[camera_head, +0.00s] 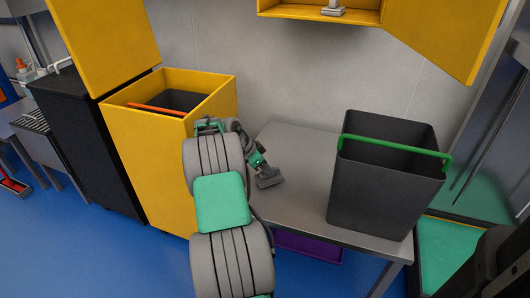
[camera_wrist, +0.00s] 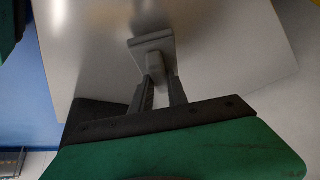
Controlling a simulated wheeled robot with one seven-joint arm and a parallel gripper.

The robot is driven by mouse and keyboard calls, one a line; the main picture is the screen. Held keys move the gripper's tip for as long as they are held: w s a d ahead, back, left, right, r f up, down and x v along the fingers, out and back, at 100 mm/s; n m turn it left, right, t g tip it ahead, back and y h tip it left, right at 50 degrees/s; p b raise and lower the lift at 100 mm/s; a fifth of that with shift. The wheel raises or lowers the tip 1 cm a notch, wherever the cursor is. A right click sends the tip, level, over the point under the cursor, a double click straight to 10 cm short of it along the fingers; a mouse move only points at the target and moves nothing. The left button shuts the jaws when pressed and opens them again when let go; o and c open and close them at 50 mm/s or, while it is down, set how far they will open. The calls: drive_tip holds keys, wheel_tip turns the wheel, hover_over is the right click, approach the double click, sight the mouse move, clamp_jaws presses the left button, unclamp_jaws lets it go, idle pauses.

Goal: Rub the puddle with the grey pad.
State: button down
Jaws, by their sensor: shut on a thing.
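The grey pad (camera_head: 269,181) is a flat block with a short grip on its back. My gripper (camera_head: 261,168) is shut on that grip, and the pad points down at the left part of the grey table (camera_head: 300,150). In the wrist view the pad (camera_wrist: 150,42) sits beyond the two fingers of my gripper (camera_wrist: 162,92), over the table top (camera_wrist: 225,50). I cannot tell whether the pad touches the table. I cannot make out a puddle in either view; my arm and the pad hide part of the table top.
A black tub (camera_head: 385,195) with a green handle (camera_head: 395,145) stands on the table's right part. A yellow open bin (camera_head: 150,125) is left of my arm. A yellow wall cabinet (camera_head: 300,14) hangs above, its door open. A purple tray (camera_head: 312,246) lies below the table.

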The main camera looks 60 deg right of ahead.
drive_tip(key=shift+r+p, duration=2.1)
drive_tip(key=shift+r, duration=1.1)
